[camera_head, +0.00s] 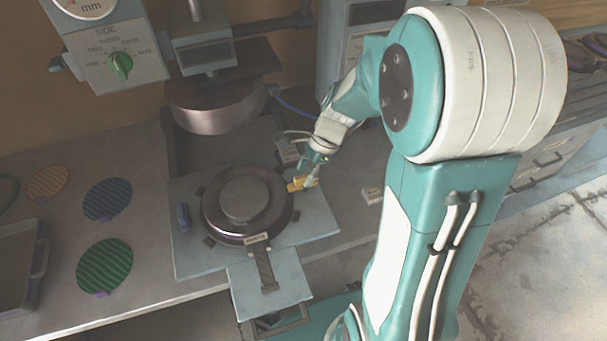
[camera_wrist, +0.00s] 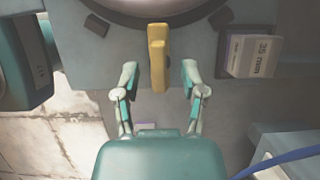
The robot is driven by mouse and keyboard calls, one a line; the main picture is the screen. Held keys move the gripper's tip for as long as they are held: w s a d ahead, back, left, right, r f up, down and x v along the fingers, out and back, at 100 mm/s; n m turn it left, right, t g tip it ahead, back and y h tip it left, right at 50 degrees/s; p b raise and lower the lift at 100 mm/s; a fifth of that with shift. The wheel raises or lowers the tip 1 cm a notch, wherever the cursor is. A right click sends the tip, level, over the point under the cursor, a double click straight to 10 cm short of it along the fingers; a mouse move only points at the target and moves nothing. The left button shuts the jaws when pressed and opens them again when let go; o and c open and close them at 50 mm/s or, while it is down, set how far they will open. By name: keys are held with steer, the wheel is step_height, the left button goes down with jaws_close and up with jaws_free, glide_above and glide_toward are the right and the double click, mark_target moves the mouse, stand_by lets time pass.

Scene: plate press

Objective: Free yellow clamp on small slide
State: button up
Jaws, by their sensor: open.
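The yellow clamp (camera_head: 299,184) sits at the right side of the round metal plate (camera_head: 246,206) on the light slide platform (camera_head: 188,256). In the wrist view the yellow clamp (camera_wrist: 158,60) points down between my gripper's fingers, with its far end near the plate's rim (camera_wrist: 160,10). My gripper (camera_wrist: 158,85) is open, one finger on each side of the clamp, with a visible gap on both sides. In the head view my gripper (camera_head: 318,165) is just right of and above the clamp, partly covering it.
A blue clamp (camera_head: 184,216) stands at the platform's left. The press head (camera_head: 215,105) hangs behind the plate. A block marked 35 mm (camera_wrist: 253,56) lies close right of my gripper in the wrist view. Green (camera_head: 104,266) and blue (camera_head: 107,199) ribbed discs lie on the bench's left.

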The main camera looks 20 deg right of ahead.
steer(key=shift+a+f, duration=0.2)
steer(key=shift+f, duration=0.5)
steer(key=shift+a, duration=0.1)
jaws_close()
